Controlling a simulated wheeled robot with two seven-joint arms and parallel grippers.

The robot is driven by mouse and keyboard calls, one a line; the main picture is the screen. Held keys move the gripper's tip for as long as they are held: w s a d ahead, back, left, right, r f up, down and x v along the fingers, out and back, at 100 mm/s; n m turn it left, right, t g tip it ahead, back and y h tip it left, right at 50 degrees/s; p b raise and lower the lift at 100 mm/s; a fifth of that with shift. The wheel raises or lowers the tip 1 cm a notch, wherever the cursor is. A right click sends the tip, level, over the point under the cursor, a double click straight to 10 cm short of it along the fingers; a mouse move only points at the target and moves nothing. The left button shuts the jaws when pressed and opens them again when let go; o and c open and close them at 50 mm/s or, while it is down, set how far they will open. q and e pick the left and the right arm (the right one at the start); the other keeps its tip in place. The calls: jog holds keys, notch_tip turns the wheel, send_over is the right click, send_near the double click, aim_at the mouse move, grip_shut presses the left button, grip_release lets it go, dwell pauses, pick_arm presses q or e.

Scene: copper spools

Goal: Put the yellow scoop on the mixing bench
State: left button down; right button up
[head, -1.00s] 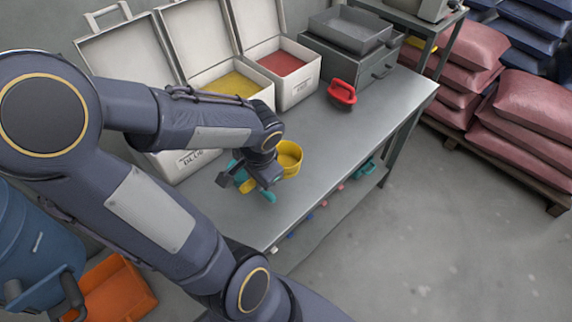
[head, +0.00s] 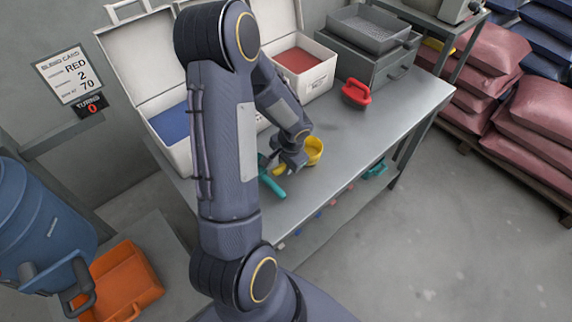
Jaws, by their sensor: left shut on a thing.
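The yellow scoop (head: 314,150) shows its round cup at the front part of the long grey bench (head: 345,140). My left gripper (head: 288,168) is shut on the scoop's handle, which is mostly hidden behind the fingers. I cannot tell whether the scoop touches the bench top or hangs just above it. A teal scoop (head: 273,183) lies on the bench right beside the gripper, partly covered by it. My right gripper is out of view. I cannot tell which surface is the mixing bench.
Bins of blue powder (head: 171,122) and red powder (head: 296,62) stand along the bench's back. A red scoop (head: 356,93) lies farther right. An orange container (head: 125,280) and a blue drum (head: 40,230) are at left. Stacked sacks (head: 535,115) stand at right; the floor before the bench is clear.

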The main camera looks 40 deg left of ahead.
pick_arm(q)
jog(key=shift+f, duration=0.25)
jog(key=shift+f, duration=0.1)
jog(key=c, duration=1.3)
grip_release()
notch_tip(320, 180, up, 12)
jog(key=d, duration=0.2)
jog(key=s+d+r+n+t+h, duration=0.1)
jog(key=s+d+r+t+h, duration=0.1)
jog(key=s+d+r, duration=0.3)
jog(key=s+d+r+n+t+h, duration=0.1)
jog(key=s+d+r+t+h, duration=0.2)
jog(key=s+d+r, duration=0.3)
jog(key=s+d+h, duration=0.1)
jog(key=s+d, duration=0.2)
jog(key=d, duration=0.2)
jog(key=shift+d+n+p, duration=0.25)
jog(key=shift+n+p, duration=0.05)
jog(key=shift+p, duration=0.1)
jog(key=shift+s+r, duration=0.1)
